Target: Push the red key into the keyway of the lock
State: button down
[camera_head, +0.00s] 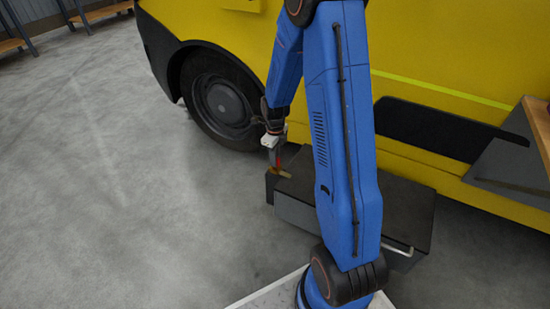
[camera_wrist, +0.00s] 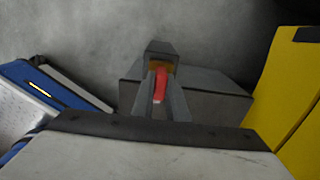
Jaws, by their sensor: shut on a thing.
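My gripper (camera_head: 273,155) is shut on the red key (camera_wrist: 160,86), which shows between the two grey fingers in the wrist view. The key also shows as a small red patch in the head view (camera_head: 279,160). The brass-coloured lock (camera_wrist: 159,67) is just beyond the fingertips, at the dark block on the end of the step box; it also shows in the head view (camera_head: 283,173). The key's tip is at or very close to the lock. The fingers hide part of the key, and I cannot see the keyway or tell whether the tip is inside it.
The dark step box (camera_head: 405,200) stands on the grey floor beside the yellow vehicle (camera_head: 430,60). A black wheel (camera_head: 222,98) is behind my gripper. A wooden-topped bench (camera_head: 537,125) is at the right edge. The floor at left is clear.

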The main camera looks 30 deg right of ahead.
jog(key=shift+f, duration=0.5)
jog(key=c, duration=1.7)
grip_release()
jog(key=shift+o, duration=0.2)
notch_tip(320, 180, up, 17)
jog(key=shift+r, duration=0.2)
